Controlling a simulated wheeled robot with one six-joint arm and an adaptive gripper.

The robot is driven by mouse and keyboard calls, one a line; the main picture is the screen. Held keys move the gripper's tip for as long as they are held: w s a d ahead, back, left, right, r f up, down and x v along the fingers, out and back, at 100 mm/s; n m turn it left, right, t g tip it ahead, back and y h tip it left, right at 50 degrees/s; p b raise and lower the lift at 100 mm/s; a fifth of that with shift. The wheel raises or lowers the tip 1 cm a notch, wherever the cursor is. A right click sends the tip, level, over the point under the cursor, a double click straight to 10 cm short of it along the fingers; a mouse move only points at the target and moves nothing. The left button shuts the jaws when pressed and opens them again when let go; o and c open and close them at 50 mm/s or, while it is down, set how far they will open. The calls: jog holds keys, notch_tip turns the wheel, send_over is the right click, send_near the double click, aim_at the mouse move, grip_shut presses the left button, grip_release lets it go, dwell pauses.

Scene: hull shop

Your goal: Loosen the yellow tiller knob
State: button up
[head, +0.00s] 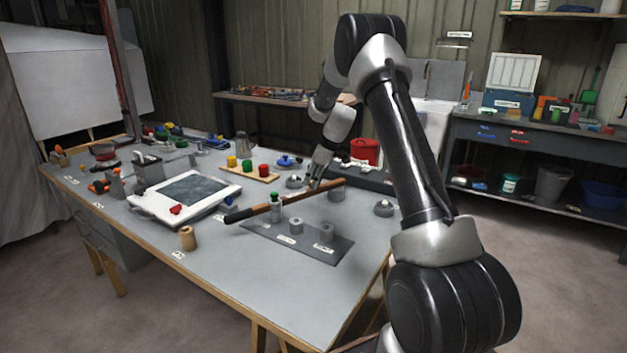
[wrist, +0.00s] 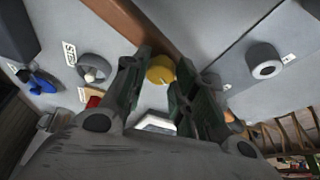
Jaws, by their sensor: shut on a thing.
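The brown wooden tiller (head: 300,196) lies across the bench with a black end at the left. It also crosses the wrist view diagonally (wrist: 135,22). The yellow tiller knob (wrist: 160,70) shows between my fingertips in the wrist view, beside the tiller. My gripper (wrist: 164,68) is shut on the knob, one finger on each side. In the head view my gripper (head: 314,182) points down at the right part of the tiller, and the knob is hidden there.
A wooden board with yellow, green and red pieces (head: 249,173) stands behind. A white-framed tray (head: 190,190) sits left. The bench's front right is clear.

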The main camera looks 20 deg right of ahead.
jog(key=shift+n, duration=0.5)
jog(key=o, duration=1)
jog(key=v, duration=1.2)
jog(key=shift+w, duration=0.25)
jog(key=shift+d, duration=0.1)
